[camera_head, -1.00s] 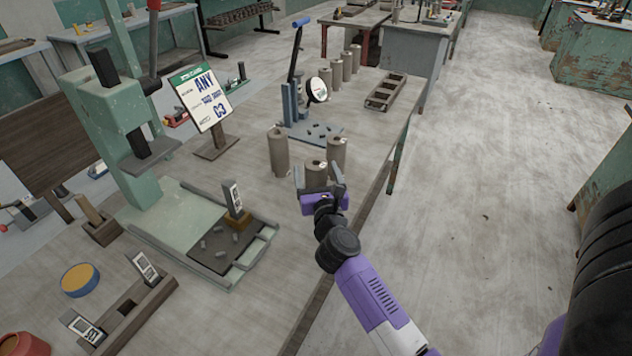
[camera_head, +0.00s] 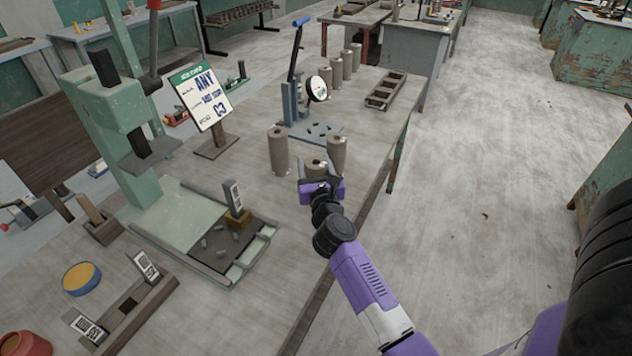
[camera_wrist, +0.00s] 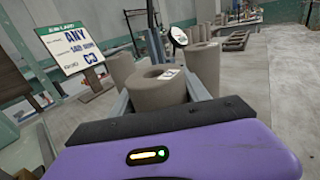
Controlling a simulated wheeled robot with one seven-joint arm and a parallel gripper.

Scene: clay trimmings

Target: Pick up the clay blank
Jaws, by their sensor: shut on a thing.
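The clay blank (camera_head: 315,169) is a grey-brown cylinder with a hole in its top and a small pale tag. It stands nearest of a group of three on the workbench. My purple gripper (camera_head: 319,180) is shut on it, with a finger on either side. In the wrist view the blank (camera_wrist: 156,88) sits upright between the fingers of my gripper (camera_wrist: 158,100). Its lower part is hidden behind the gripper body, so I cannot tell whether it touches the bench.
Two more blanks stand close by, one behind left (camera_head: 278,151) and one behind right (camera_head: 337,153). A blue lever press (camera_head: 297,100) stands beyond them, and a sign (camera_head: 205,98) to the left. A green press (camera_head: 125,140) is farther left. The bench's right edge runs close beside my arm.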

